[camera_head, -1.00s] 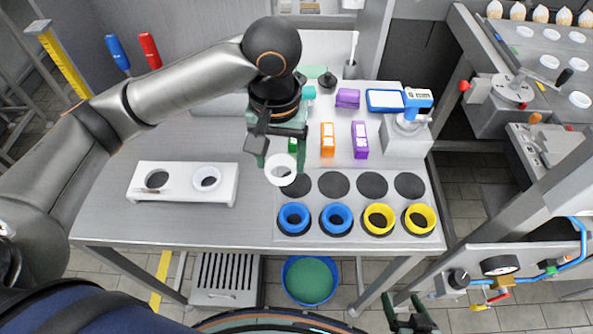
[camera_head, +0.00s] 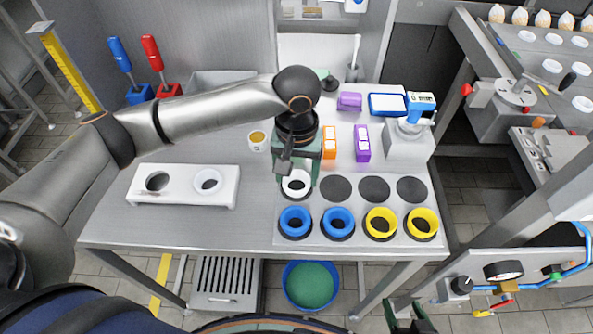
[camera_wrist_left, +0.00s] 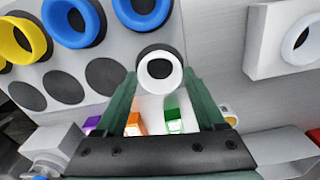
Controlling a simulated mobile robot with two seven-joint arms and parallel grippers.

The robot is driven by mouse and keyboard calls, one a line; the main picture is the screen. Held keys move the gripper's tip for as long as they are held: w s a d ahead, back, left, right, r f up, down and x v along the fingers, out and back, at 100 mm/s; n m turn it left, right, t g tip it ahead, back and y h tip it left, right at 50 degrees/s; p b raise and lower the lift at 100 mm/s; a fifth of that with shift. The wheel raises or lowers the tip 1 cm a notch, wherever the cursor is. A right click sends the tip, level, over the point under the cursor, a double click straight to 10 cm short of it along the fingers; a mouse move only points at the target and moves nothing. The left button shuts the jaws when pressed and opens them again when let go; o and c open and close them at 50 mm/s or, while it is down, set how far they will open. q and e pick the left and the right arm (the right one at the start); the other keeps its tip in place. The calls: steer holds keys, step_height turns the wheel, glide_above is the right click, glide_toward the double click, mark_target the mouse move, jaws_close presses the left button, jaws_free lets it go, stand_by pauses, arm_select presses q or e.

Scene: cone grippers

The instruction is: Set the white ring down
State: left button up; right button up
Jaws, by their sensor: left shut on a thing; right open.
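A white ring (camera_head: 287,186) is held between the fingers of my left gripper (camera_head: 296,180). It is over or on the leftmost dark disc of the back row on the grey mat (camera_head: 356,215). In the left wrist view the ring (camera_wrist_left: 160,84) sits between the fingertips (camera_wrist_left: 160,78), with part of the dark disc (camera_wrist_left: 158,49) showing around its far side. Whether the ring touches the disc is unclear. My right gripper (camera_head: 411,318) is open and empty at the bottom edge, partly cut off.
Two blue rings (camera_head: 338,233) and two yellow rings (camera_head: 380,234) stand in the front row. Dark discs (camera_head: 374,189) to the right are bare. Orange (camera_head: 330,143) and purple (camera_head: 362,144) boxes stand behind.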

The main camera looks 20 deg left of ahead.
arm_select(q)
steer(key=o, duration=0.9)
steer(key=shift+o, duration=0.2)
step_height(320, 180, up, 12)
steer(key=shift+p, duration=0.45)
steer(key=shift+s+d+r, duration=0.1)
